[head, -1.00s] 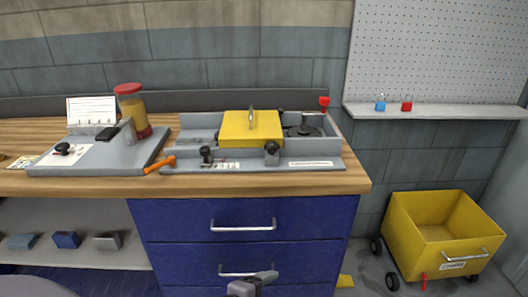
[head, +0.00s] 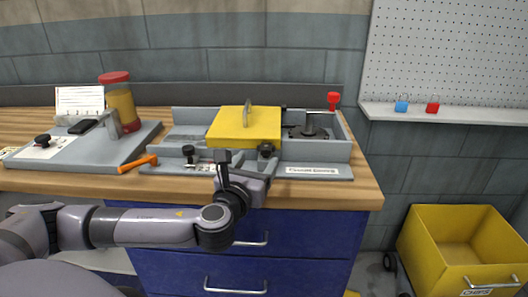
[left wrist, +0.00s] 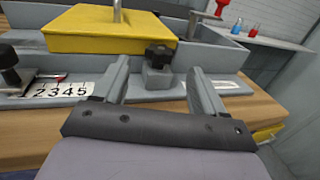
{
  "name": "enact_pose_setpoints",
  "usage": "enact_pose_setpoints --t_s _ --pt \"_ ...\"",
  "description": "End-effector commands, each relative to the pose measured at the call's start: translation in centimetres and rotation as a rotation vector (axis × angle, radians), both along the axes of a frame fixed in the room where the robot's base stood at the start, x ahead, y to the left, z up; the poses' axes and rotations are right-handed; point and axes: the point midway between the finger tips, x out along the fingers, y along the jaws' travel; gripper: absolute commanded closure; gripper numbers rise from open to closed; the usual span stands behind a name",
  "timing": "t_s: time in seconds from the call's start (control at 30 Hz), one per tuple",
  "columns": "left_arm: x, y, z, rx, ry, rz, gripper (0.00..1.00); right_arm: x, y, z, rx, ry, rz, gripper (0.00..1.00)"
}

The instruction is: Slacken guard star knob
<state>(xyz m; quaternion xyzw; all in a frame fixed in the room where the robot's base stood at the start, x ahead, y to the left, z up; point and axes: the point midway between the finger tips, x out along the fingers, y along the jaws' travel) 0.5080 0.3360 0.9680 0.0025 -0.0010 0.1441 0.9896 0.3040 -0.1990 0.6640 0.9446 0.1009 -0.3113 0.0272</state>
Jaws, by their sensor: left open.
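The yellow guard (head: 244,127) sits on the grey machine bed. A black star knob (head: 265,151) on a grey block is at its front right corner; in the left wrist view the star knob (left wrist: 158,55) shows just beyond my fingertips, roughly centred between them. My left gripper (head: 244,163) is open and empty in front of the bed, with its fingers pointing at the knob; it also shows in the left wrist view (left wrist: 160,72). I see no contact with the knob. My right gripper is out of view.
Another black knob (head: 189,152) stands left by a number scale (left wrist: 62,88). An orange handle (head: 138,163) lies near the bench front. A red-knobbed lever (head: 333,100) rises at the right. A yellow bin (head: 425,252) stands on the floor. Blue drawers are below.

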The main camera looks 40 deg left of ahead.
Motion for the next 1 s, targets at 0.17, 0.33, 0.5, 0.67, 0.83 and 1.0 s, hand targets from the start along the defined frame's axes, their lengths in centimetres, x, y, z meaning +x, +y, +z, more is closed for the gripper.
enact_pose_setpoints --t_s 0.17,0.33,0.5,0.67,0.83,1.0 --pt "2.5 0.7 0.1 -0.003 -0.001 0.002 0.29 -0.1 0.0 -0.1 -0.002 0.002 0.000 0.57" --pt "4.2 1.2 0.0 -0.004 0.000 0.001 0.29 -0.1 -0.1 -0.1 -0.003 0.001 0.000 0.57" --pt "4.9 1.4 0.0 -0.004 0.001 0.000 0.29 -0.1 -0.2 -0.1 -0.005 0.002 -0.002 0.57" --pt "5.0 1.5 0.0 -0.005 0.002 -0.001 0.29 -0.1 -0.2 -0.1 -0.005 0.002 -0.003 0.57" --pt "5.0 1.5 0.0 -0.005 0.002 -0.001 0.46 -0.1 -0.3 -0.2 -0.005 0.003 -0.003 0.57" --pt "5.0 1.5 0.0 -0.004 0.001 -0.001 0.86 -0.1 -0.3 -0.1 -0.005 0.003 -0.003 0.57"
